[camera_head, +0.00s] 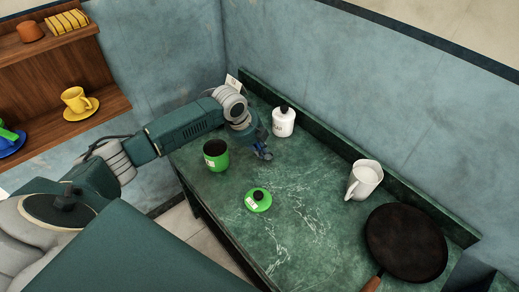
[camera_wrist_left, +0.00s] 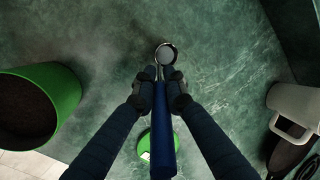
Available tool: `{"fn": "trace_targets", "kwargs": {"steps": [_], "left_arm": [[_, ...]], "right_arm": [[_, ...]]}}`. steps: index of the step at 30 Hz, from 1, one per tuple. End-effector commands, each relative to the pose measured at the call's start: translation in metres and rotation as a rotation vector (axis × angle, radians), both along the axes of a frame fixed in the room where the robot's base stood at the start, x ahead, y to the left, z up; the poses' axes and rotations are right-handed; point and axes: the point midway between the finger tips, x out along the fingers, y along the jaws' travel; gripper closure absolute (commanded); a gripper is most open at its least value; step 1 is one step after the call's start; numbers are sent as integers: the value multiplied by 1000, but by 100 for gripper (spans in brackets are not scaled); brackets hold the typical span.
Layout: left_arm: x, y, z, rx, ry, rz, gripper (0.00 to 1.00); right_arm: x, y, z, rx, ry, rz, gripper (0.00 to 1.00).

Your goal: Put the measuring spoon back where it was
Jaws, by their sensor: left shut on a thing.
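The measuring spoon (camera_wrist_left: 162,135) has a blue handle and a round metal bowl (camera_wrist_left: 166,54). My left gripper (camera_wrist_left: 160,88) is shut on its handle, with the bowl sticking out past the fingertips. In the head view my left gripper (camera_head: 263,152) hangs over the counter, to the right of the open green canister (camera_head: 216,155); the spoon is hard to make out there. The canister also shows at the left of the left wrist view (camera_wrist_left: 68,92), with dark contents. Its green lid (camera_head: 258,200) lies on the counter in front. My right gripper is not in view.
A white bottle with a black top (camera_head: 283,122) stands behind my left gripper. A white jug (camera_head: 364,180) and a dark frying pan (camera_head: 405,243) are at the right of the green counter (camera_head: 310,205). A wall shelf (camera_head: 60,60) is at the left. The counter's middle is clear.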

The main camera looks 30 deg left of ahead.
Motion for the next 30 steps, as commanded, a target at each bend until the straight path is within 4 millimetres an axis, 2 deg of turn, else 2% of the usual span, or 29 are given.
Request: {"fn": "trace_targets", "kwargs": {"steps": [2, 3, 6, 17, 23, 30], "left_arm": [[0, 0, -3, 0, 0, 0, 100], [0, 0, -3, 0, 0, 0, 86], [0, 0, -2, 0, 0, 0, 70], [0, 1, 3, 0, -1, 0, 70], [-11, 6, 32, 3, -4, -1, 70], [-28, 13, 81, 2, -4, 0, 70]], "right_arm": [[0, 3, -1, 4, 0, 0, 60], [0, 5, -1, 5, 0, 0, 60], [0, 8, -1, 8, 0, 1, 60], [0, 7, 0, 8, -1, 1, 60], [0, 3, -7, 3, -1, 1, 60], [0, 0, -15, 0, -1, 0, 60]]}}
